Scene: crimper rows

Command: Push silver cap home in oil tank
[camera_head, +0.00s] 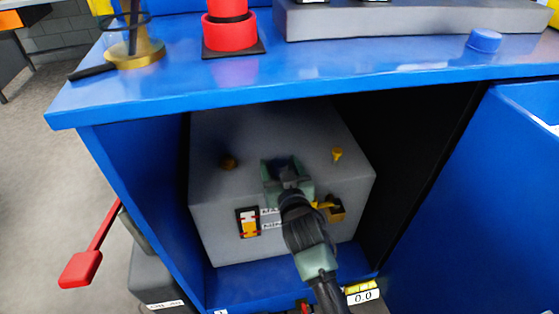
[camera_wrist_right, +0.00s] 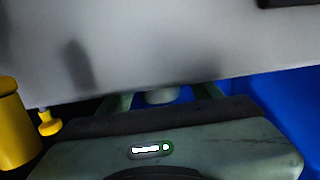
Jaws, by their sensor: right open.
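The oil tank (camera_head: 225,130) is a grey box inside the open blue cabinet. It also shows as a grey surface across the upper part of the right wrist view (camera_wrist_right: 180,45). My right gripper (camera_head: 284,163) is over the tank's top, near its front edge. In the right wrist view its two fingers are apart (camera_wrist_right: 161,98), and a short light-grey round piece (camera_wrist_right: 160,96), apparently the silver cap, shows between them. I cannot tell whether they touch it or how deep it sits. In the head view my gripper hides it. My left gripper is not in view.
The tank carries a brass knob (camera_head: 228,162), a yellow fitting (camera_head: 337,154), a level gauge (camera_head: 248,222) and a yellow tap (camera_head: 332,208). The blue cabinet top (camera_head: 370,78) overhangs the opening. A red lever (camera_head: 82,268) sticks out at left.

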